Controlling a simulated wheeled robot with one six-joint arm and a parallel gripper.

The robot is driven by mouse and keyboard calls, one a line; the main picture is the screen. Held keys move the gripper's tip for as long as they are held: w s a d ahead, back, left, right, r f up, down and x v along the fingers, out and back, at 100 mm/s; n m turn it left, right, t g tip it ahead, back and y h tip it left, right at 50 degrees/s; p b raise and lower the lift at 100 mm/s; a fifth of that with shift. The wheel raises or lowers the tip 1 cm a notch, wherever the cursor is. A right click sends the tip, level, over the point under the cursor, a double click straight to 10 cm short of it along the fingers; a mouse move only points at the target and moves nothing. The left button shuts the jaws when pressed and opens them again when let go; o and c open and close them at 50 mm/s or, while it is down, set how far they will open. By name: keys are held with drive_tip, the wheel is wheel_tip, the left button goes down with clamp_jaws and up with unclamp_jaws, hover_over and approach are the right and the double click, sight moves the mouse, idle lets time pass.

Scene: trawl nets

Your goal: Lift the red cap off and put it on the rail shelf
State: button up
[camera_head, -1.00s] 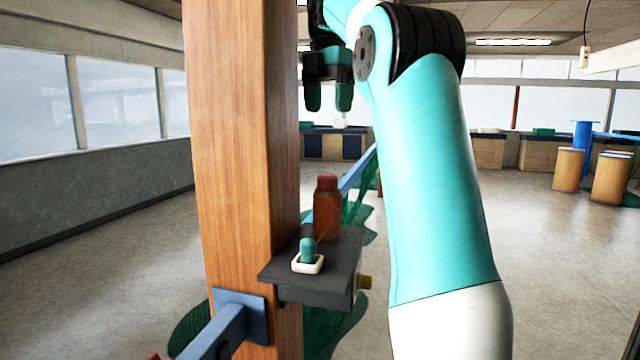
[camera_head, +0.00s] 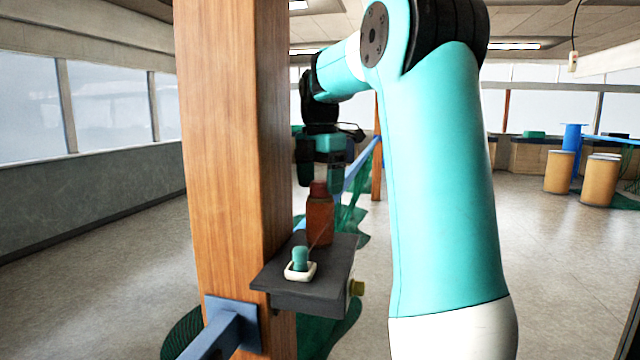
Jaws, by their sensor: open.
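The red cap (camera_head: 319,188) sits on top of an orange-brown bottle (camera_head: 319,220), which stands upright on the dark rail shelf (camera_head: 310,293). One dark finger shows left of the cap; the other is partly hidden. I cannot tell whether the fingers touch the cap or stand just around or behind it. On the shelf's near part, a teal-topped item (camera_head: 300,258) stands in a small white holder (camera_head: 301,270).
A thick wooden post (camera_head: 232,150) rises just left of the shelf. A blue rail (camera_head: 222,335) with green netting (camera_head: 340,325) runs past it. Bare shelf shows right of the white holder.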

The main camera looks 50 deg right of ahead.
sight(320, 181)
drive_tip(key=shift+f, duration=0.45)
drive_tip(key=shift+c, duration=0.5)
drive_tip(key=c, duration=0.9)
drive_tip(key=shift+r, duration=0.1)
wheel_tip(320, 181, up, 20)
drive_tip(key=shift+p, duration=1.2)
